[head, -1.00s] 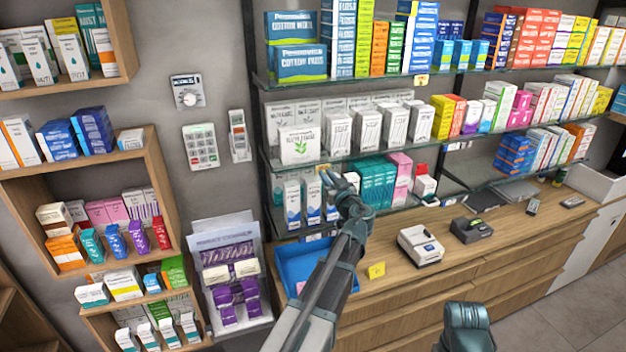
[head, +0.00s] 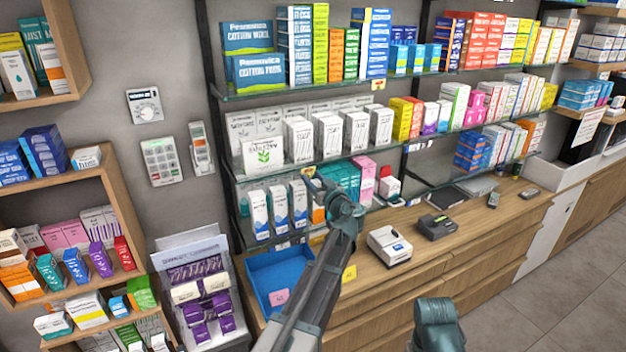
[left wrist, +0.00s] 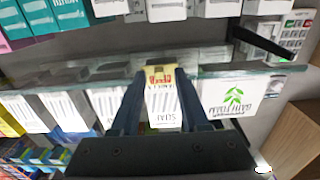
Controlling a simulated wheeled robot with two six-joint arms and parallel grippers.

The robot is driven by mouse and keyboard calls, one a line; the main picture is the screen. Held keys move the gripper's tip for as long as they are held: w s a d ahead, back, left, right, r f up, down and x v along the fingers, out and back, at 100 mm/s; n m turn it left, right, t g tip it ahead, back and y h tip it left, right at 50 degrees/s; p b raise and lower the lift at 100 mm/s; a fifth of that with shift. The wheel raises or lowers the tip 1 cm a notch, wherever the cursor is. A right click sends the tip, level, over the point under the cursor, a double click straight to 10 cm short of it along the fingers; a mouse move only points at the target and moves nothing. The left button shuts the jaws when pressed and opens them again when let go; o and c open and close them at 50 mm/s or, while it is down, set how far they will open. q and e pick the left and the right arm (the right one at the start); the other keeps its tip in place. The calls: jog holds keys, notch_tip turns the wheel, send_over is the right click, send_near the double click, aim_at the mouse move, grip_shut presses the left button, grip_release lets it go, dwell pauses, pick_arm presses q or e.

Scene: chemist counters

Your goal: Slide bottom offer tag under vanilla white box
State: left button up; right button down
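The bottom offer tag (head: 309,171), small and yellow, is on the front edge of the middle glass shelf. In the left wrist view the tag (left wrist: 160,75) shows red print and lies between my two fingers, which flank it closely. My left gripper (head: 313,179) is shut on it. Several white boxes (head: 327,137) stand in a row above that edge; their print is too small to tell which is vanilla. One white box (left wrist: 163,112) is in line with the tag. A white box with a green leaf (head: 263,156) stands to the left.
Another yellow tag (head: 378,85) is on the upper shelf edge. White-blue boxes (head: 258,214) and teal boxes (head: 346,180) stand below the middle shelf. A blue tray (head: 262,276), a white device (head: 389,247) and a dark device (head: 438,226) are on the counter.

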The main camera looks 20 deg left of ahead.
pick_arm(q)
jog(key=v, duration=1.3)
jog(key=shift+s+d, duration=0.25)
jog(key=shift+s, duration=0.05)
jog(key=s+d+f+m+g+h+b, duration=0.2)
jog(key=s+f+g+h+b, duration=0.3)
jog(key=f, duration=0.6)
jog(key=s+d+f+m+g+b, duration=0.1)
jog(key=s+d+f+m+b, duration=0.2)
jog(key=s+f, duration=0.5)
jog(key=s+d+f+m+g+h+b, duration=0.5)
jog(key=s+d+f, duration=0.8)
jog(key=f, duration=0.4)
jog(key=s+m+h+b, duration=0.1)
jog(key=m+h, duration=0.1)
jog(key=m, duration=0.1)
jog(key=shift+s+d+m+g+h, duration=0.3)
jog(key=shift+d+m+g, duration=0.1)
